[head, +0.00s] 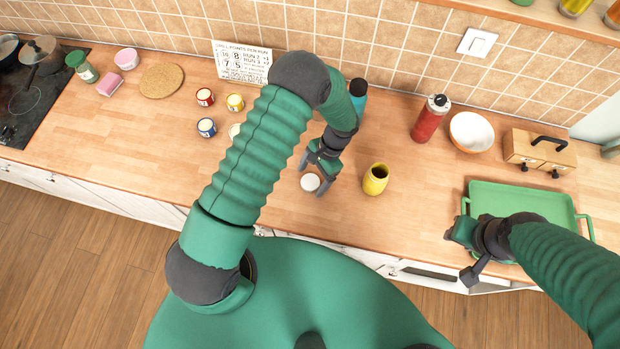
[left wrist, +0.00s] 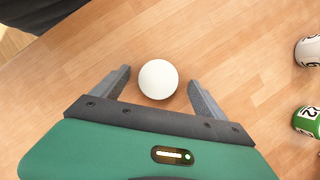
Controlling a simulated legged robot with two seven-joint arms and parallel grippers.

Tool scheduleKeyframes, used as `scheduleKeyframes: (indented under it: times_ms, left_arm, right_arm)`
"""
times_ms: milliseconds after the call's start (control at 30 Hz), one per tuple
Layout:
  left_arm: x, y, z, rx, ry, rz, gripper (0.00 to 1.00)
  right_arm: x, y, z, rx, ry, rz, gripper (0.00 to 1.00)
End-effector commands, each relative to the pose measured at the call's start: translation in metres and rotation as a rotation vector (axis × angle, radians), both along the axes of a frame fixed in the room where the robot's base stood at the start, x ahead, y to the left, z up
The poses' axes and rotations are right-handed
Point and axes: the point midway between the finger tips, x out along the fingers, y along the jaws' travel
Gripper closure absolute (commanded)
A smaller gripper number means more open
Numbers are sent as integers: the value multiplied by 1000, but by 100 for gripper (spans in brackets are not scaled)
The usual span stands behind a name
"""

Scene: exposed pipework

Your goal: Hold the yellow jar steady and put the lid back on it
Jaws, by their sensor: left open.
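The yellow jar (head: 376,179) stands upright on the wooden counter, with its dark open mouth facing up. A white round lid (head: 310,182) lies on the counter to the left of the jar. My left gripper (head: 314,180) is open and reaches down at the lid. In the left wrist view the lid (left wrist: 158,79) sits between the spread fingertips of the left gripper (left wrist: 159,84), with gaps on both sides. My right gripper (head: 462,255) is by the green tray's front left corner; whether its jaws are open is unclear.
A green tray (head: 520,192) lies at the right. A red bottle (head: 430,119), a white bowl (head: 471,131) and a wooden box (head: 539,151) stand behind. Small numbered cans (head: 206,127) are left of my left arm. A blue bottle (head: 358,90) is partly hidden behind the arm.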

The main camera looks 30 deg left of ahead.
Motion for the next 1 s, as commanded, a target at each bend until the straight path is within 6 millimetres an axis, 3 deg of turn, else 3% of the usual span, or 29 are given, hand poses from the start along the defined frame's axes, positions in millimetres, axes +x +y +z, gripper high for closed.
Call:
scheduleKeyframes:
  times_ms: [267,767,1000]
  left_arm:
    - [0,0,-1,-1,-1,-1,17]
    - [0,0,0,-1,-1,-1,80]
    - [0,0,0,-1,-1,-1,80]
  right_arm:
    - [0,0,-1,0,1,0,64]
    - [0,0,-1,0,1,0,64]
    - [0,0,-1,0,0,0,64]
